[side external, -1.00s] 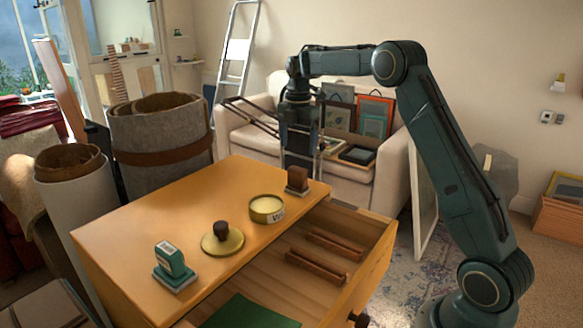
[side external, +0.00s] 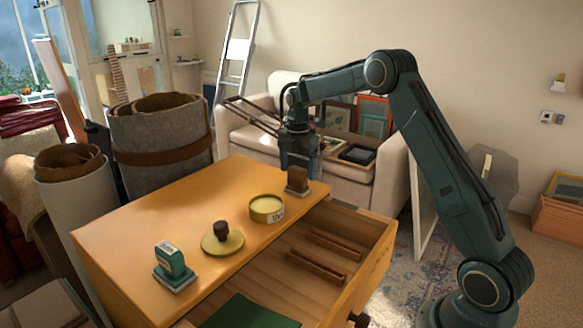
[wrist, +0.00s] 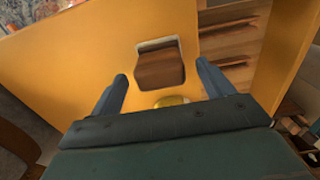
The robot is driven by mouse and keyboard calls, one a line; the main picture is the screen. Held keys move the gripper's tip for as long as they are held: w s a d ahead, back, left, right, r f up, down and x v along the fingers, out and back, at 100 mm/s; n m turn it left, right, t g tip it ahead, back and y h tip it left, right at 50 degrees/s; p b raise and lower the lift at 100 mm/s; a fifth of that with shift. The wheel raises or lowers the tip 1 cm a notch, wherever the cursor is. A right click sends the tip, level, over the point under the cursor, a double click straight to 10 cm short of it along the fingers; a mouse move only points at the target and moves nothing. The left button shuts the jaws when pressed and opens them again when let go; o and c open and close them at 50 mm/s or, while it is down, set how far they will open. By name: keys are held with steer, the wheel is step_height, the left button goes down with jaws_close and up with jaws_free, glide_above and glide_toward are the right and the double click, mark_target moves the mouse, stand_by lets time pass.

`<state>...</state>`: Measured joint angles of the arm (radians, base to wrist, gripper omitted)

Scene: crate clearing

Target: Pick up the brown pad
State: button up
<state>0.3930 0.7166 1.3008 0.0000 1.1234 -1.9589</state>
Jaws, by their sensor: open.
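The brown pad (side external: 297,179) is a dark brown block on a pale base, standing on the orange-yellow cabinet top (side external: 160,225) near its far right corner. It also shows in the wrist view as a brown block (wrist: 160,70). My gripper (side external: 300,167) points down right above the pad, and its body hides what is behind it. In the wrist view my gripper's (wrist: 161,72) two blue fingers are spread wide, one on each side of the pad, with gaps. I cannot tell whether the fingertips reach down beside it.
A round yellow-green tin (side external: 267,209) stands close to the pad. A round disc with a dark knob (side external: 222,238) and a green stamp (side external: 170,265) stand farther left. The open drawer (side external: 335,285) holds two brown bars and a green sheet.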

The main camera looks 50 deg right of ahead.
steer(key=shift+f, duration=1.75)
steer(key=c, duration=1.1)
steer(key=shift+r, duration=0.2)
step_height(320, 180, up, 20)
steer(key=shift+f, duration=0.15)
